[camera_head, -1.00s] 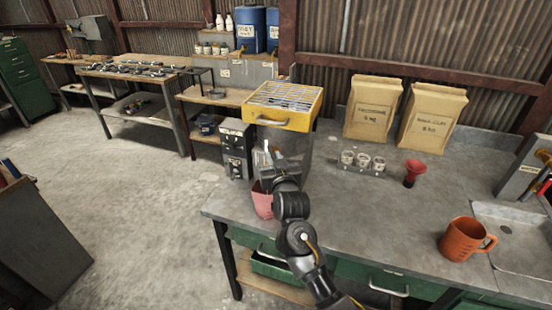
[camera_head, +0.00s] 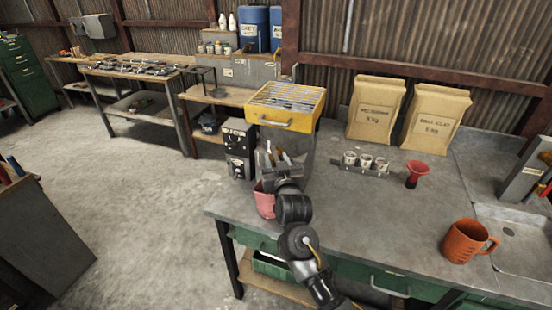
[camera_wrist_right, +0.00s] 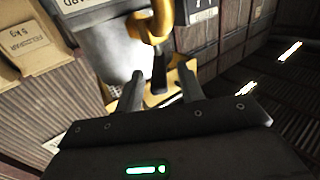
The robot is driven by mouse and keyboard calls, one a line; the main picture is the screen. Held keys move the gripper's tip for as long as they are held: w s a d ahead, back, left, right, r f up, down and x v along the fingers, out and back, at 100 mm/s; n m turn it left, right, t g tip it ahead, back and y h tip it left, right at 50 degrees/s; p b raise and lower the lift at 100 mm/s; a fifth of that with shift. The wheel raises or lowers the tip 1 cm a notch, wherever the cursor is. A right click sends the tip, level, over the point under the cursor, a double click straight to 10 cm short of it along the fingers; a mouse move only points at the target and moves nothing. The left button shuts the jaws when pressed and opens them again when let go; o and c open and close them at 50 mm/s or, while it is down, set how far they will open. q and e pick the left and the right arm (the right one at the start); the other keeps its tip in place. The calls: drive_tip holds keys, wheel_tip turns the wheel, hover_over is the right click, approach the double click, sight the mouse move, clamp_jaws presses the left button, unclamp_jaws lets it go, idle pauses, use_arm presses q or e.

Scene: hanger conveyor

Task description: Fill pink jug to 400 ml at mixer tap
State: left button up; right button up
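The pink jug (camera_head: 264,201) stands upright at the left end of the bench, below the yellow-topped machine (camera_head: 288,105). My right wrist and forearm partly cover it; its level and any marks cannot be read. My right gripper (camera_head: 276,154) is above the jug, in front of the machine. In the right wrist view, the two fingers (camera_wrist_right: 160,88) are apart, with a dark lever (camera_wrist_right: 159,72) between them. The lever hangs by a yellow tap-like part (camera_wrist_right: 158,22). Contact with the lever cannot be told. My left gripper is not in view.
An orange jug (camera_head: 464,241) stands on the right of the bench by the sink (camera_head: 520,240). A red funnel (camera_head: 416,172), a rack of small cups (camera_head: 365,162) and two paper sacks (camera_head: 376,108) stand behind. The bench middle is clear.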

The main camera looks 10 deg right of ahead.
drive_tip(key=s+p, duration=0.5)
drive_tip(key=s, duration=0.5)
drive_tip(key=shift+a, duration=0.3)
drive_tip(key=shift+r, duration=0.1)
idle(6.6)
